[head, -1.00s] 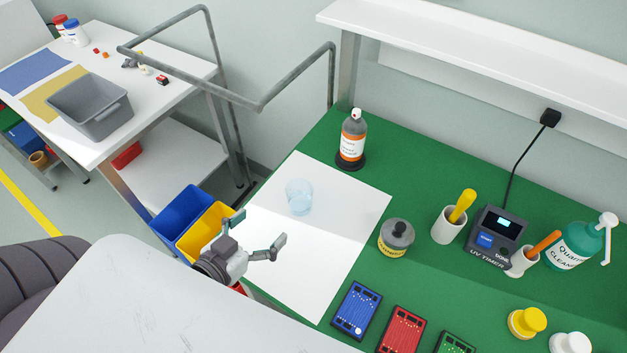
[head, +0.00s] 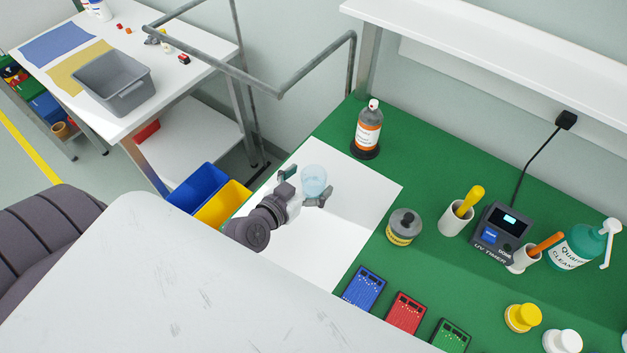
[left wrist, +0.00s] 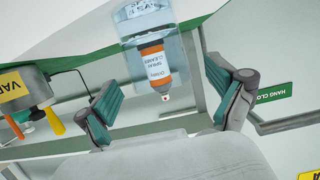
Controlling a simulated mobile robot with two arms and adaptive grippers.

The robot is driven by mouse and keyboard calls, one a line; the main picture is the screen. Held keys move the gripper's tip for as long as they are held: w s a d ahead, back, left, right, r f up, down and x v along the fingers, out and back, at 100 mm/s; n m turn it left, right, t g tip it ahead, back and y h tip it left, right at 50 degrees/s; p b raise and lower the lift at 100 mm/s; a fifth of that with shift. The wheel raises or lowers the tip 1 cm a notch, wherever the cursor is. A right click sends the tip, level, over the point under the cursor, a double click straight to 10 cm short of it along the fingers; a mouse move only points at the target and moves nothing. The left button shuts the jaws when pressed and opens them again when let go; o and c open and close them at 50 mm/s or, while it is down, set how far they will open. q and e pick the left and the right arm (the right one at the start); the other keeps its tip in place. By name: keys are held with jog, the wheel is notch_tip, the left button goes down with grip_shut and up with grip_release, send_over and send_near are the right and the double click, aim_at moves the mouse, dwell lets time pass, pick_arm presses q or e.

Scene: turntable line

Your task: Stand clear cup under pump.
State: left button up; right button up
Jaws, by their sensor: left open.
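The clear, pale blue cup (head: 314,180) stands upright on the white sheet (head: 352,185). My left gripper (head: 305,187) is open, with one finger on each side of the cup; I cannot tell if they touch it. In the left wrist view, the picture is upside down and the cup (left wrist: 187,50) shows beyond and between the open fingers (left wrist: 163,88). The teal cleaner bottle (head: 572,250) with a white pump head (head: 610,228) stands at the far right of the green mat. My right gripper is not in view.
An orange-labelled spray bottle (head: 368,130) stands behind the cup and shows through it in the wrist view. A grey-lidded jar (head: 404,227), UV timer (head: 497,235) and two holders stand toward the pump. Blue, red and green boards lie along the front edge.

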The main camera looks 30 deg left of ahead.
pick_arm(q)
jog(key=shift+x, duration=1.05)
jog(key=shift+s, duration=0.1)
jog(key=shift+c, duration=0.4)
jog(key=c, duration=1.1)
jog(key=shift+c, duration=1.3)
jog(key=shift+r, duration=0.1)
